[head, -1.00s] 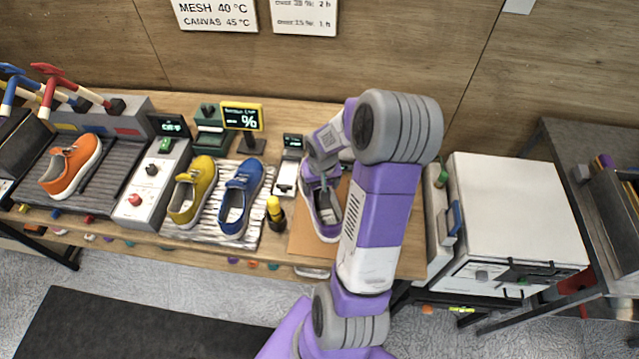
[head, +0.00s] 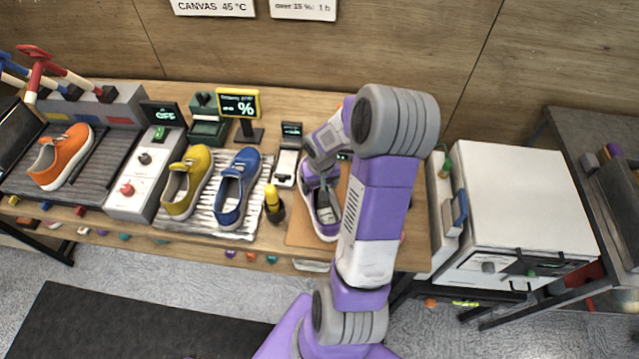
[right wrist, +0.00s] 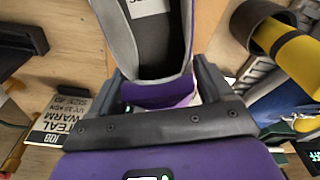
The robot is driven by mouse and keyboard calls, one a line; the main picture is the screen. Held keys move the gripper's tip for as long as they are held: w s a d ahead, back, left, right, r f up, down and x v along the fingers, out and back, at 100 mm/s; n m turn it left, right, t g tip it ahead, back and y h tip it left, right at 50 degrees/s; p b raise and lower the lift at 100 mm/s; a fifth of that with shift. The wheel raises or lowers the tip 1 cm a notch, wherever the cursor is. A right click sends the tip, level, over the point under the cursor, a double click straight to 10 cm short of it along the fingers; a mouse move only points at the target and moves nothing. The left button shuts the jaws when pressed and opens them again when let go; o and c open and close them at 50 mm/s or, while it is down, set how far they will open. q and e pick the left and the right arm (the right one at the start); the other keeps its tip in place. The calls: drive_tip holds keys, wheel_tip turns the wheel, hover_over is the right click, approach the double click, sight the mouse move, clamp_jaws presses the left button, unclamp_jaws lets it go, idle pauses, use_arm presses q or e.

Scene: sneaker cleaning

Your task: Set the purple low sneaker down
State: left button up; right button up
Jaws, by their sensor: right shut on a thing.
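The purple low sneaker (head: 309,205) has a white sole and a grey inside. It is over a brown board (head: 300,232) on the workbench; I cannot tell whether its sole touches the board. My right gripper (head: 322,186) is shut on the sneaker from above and partly hides it, and my arm covers its right side. In the right wrist view the sneaker (right wrist: 150,84) shows its dark insole and purple rim between the two fingers of the gripper (right wrist: 158,88). My left gripper is not in view.
Yellow (head: 186,183) and blue (head: 236,188) sneakers stand on a ribbed tray to the left. A yellow-topped bottle (head: 273,203) is close to the board. An orange sneaker (head: 62,157) sits further left. A white box (head: 520,200) stands right.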

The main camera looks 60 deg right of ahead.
drive_tip(key=shift+f+b, duration=0.55)
drive_tip(key=shift+f, duration=0.05)
drive_tip(key=o, duration=1.8)
drive_tip(key=shift+r, duration=0.1)
drive_tip(key=r, duration=0.2)
drive_tip(key=r+p, duration=0.1)
drive_tip(key=r, duration=0.4)
drive_tip(key=shift+s+a+r+p, duration=0.2)
drive_tip(key=shift+s+a+p, duration=0.1)
drive_tip(key=shift+s+p, duration=0.1)
